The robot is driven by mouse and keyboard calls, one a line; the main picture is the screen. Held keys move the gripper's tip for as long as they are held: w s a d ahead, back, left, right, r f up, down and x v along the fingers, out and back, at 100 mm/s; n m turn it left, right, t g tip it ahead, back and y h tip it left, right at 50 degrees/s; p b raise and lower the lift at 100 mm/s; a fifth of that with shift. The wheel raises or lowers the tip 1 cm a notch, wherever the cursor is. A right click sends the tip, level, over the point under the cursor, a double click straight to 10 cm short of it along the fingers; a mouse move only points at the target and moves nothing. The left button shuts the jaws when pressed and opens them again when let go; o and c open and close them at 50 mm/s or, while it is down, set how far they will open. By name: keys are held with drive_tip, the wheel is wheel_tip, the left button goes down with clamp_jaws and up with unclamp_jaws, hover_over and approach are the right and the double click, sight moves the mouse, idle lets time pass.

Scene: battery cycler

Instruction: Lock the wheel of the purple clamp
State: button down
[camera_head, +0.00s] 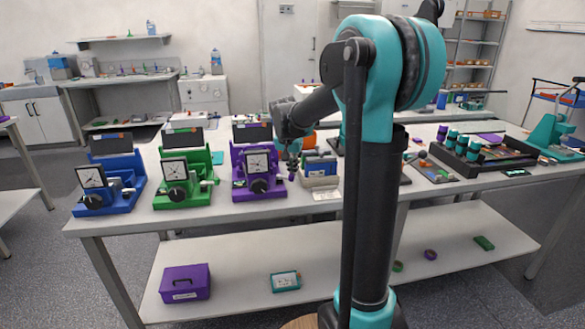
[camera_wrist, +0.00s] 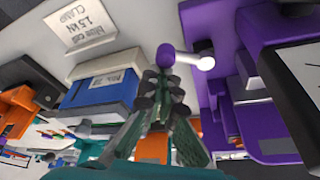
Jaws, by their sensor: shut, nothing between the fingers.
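The purple clamp (camera_head: 240,181) stands on the table at the right end of a row of clamps, with a dial plate (camera_head: 258,161) and a black wheel (camera_head: 259,186) on its front. In the wrist view the clamp's purple body (camera_wrist: 275,128) fills the right side. A light rod with a purple ball knob (camera_wrist: 166,55) sticks out from its side. My gripper (camera_head: 292,167) is just right of the clamp. In the wrist view my gripper (camera_wrist: 161,80) is shut and empty, its fingertips right at the purple knob; I cannot tell whether they touch it. The wheel is not clear there.
A green clamp (camera_head: 187,184) and a blue clamp (camera_head: 107,193) stand to the left. A pale box with blue cells (camera_head: 319,170) stands close on the right, behind a label card (camera_head: 326,196). A rack (camera_head: 480,157) is farther right. The table's front edge is near.

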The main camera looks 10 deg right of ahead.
sight(291, 177)
drive_tip(key=m, duration=0.1)
drive_tip(key=s+m+h, duration=0.1)
drive_tip(key=m, duration=0.1)
drive_tip(key=shift+s+a+g, duration=0.3)
drive_tip(key=shift+s+a, duration=0.6)
drive_tip(key=shift+s, duration=0.15)
drive_tip(key=shift+w, duration=0.15)
drive_tip(key=shift+w+a, duration=0.25)
drive_tip(key=shift+w, duration=0.4)
